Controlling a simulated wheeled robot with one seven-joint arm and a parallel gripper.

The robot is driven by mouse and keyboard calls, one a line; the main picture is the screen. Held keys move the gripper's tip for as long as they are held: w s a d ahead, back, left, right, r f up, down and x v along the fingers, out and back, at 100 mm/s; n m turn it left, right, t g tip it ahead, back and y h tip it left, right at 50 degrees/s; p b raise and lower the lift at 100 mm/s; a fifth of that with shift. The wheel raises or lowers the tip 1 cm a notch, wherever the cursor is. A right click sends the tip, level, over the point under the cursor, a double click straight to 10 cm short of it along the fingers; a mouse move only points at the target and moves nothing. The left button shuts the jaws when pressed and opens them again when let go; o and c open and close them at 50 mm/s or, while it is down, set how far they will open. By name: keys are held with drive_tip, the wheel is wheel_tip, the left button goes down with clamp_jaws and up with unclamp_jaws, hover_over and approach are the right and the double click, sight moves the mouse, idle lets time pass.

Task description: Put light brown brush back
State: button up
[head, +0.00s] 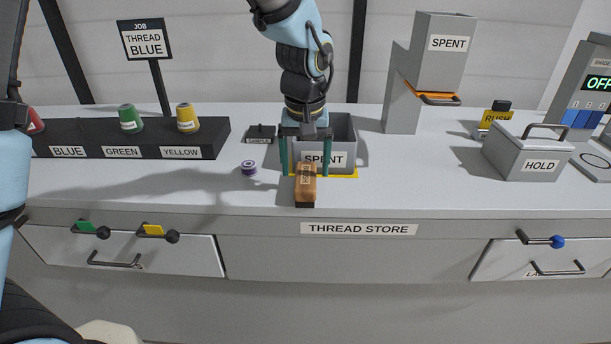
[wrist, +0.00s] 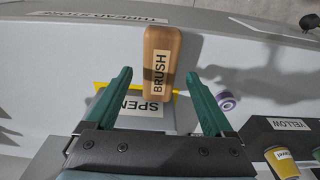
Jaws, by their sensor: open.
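The light brown brush (head: 306,182) lies on the counter near its front edge, just in front of the spent bin (head: 343,155). In the wrist view the brush (wrist: 161,55) carries a BRUSH label and points away from my gripper. My gripper (head: 305,172) is open above the counter, with one green finger on each side of the brush's near end. In the wrist view the open gripper (wrist: 157,80) shows a gap between each finger and the brush. I cannot tell the exact height of the fingertips over the counter.
A purple spool (head: 249,168) lies left of the brush. A dark rack (head: 130,138) with red, green and yellow spools stands at the left. The HOLD box (head: 527,153) and a spent chute (head: 432,75) stand at the right. A yellow strip (head: 345,175) edges the bin.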

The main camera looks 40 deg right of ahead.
sight(305, 179)
wheel_tip(305, 179, up, 9)
drive_tip(key=b, duration=0.1)
drive_tip(key=shift+s+a, duration=0.35)
drive_tip(key=shift+s, duration=0.1)
drive_tip(key=w+a+f+n, duration=0.2)
drive_tip(key=w+a, duration=0.4)
drive_tip(key=a, duration=0.4)
drive_tip(key=w+a+f+n, duration=0.1)
drive_tip(key=w+a+f, duration=0.2)
drive_tip(key=w+a, duration=0.5)
drive_tip(key=s+a+f+n, duration=0.1)
drive_tip(key=a+f, duration=0.1)
drive_tip(key=a, duration=0.9)
drive_tip(key=s+a+f+n, duration=0.2)
drive_tip(key=a, duration=0.9)
drive_tip(key=shift+s+n+t+y, duration=0.3)
